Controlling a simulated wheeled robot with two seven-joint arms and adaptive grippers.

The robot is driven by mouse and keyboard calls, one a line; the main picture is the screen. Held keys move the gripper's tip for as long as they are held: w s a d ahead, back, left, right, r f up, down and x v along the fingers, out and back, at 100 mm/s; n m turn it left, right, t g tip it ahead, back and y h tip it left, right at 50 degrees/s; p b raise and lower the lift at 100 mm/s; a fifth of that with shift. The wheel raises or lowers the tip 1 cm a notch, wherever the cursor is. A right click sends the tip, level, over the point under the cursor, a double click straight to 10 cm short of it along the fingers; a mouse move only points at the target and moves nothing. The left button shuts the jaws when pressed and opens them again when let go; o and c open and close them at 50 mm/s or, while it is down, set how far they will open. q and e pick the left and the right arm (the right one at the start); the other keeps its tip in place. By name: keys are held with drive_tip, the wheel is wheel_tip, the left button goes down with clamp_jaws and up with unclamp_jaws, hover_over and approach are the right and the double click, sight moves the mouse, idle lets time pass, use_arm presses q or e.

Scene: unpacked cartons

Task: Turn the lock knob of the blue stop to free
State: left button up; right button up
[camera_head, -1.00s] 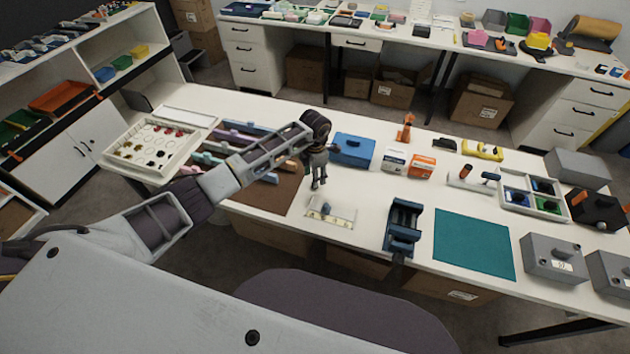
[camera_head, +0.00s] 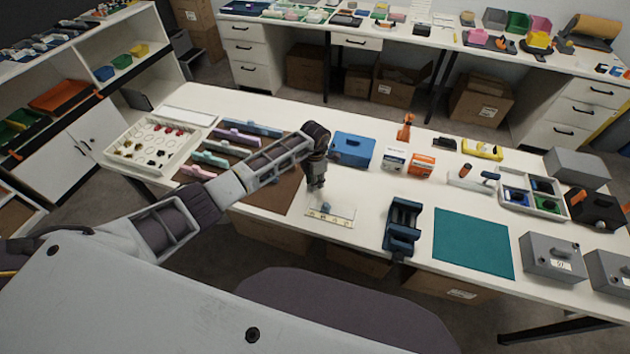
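A small blue-grey knob-like piece (camera_head: 326,207) sits on a pale plate with marks (camera_head: 340,217) near the table's front edge. It looks like the blue stop's knob, but it is too small to read its setting. My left gripper (camera_head: 316,186) points down just above and behind the plate, close to the knob and apparently not touching it. Its fingers look narrow from this side, so I cannot tell whether they are open or shut. Nothing shows between them. My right gripper is not in view.
A brown mat (camera_head: 283,194) with several coloured bars lies left of the plate. A blue box (camera_head: 353,148) stands behind. A dark blue clamp-like fixture (camera_head: 402,228) and a teal mat (camera_head: 472,244) are to the right. Bare white table lies between plate and fixture.

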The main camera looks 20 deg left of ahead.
use_arm(q)
clamp_jaws()
drive_tip(key=shift+n, duration=1.8)
drive_tip(key=n, duration=0.4)
drive_tip(key=shift+n+b, duration=0.3)
drive_tip(key=shift+b, duration=0.05)
drive_tip(key=n, duration=0.5)
drive_tip(key=shift+n+p, duration=0.55)
drive_tip(key=shift+n, duration=1.75)
